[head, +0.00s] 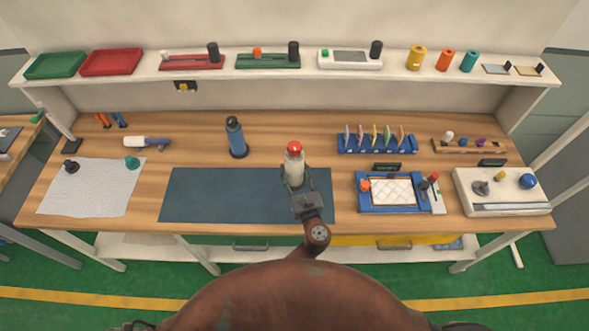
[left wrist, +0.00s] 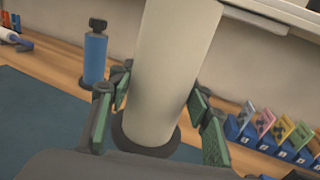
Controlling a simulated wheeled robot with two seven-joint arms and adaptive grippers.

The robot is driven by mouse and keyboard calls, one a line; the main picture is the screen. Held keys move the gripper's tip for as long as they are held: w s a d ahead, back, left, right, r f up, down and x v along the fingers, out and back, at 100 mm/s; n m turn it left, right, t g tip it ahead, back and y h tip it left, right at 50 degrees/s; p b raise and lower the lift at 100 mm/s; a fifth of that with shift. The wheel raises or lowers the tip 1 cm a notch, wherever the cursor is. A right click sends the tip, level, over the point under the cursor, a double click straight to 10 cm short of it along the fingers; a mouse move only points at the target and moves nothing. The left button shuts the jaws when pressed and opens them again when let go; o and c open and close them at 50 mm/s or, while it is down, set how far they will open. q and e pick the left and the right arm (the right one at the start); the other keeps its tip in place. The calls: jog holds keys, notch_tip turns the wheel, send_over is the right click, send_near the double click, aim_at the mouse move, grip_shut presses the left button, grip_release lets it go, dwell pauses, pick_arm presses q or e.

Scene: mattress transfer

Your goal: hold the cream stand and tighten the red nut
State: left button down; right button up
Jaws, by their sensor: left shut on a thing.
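The cream stand (head: 293,173) stands upright at the right end of the dark blue mat, with the red nut (head: 294,148) at its top. My left gripper (head: 298,188) is at the stand's near side, low on its body. In the left wrist view the cream stand (left wrist: 168,75) rises between the two green-padded fingers (left wrist: 158,118), which are shut on it, above its dark round base (left wrist: 147,140). The top of the stand and the nut are out of the left wrist view. My right gripper is not in view.
A blue bottle-like tool (head: 235,138) stands left of the stand. A blue rack (head: 376,143) and a blue framed tray (head: 397,192) lie to the right. The dark blue mat (head: 215,195) is bare on its left. A shelf (head: 300,62) with trays and spools runs along the back.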

aim_at(295, 187)
pick_arm(q)
jog(key=shift+f+b, duration=4.15)
jog(key=shift+f, duration=1.7)
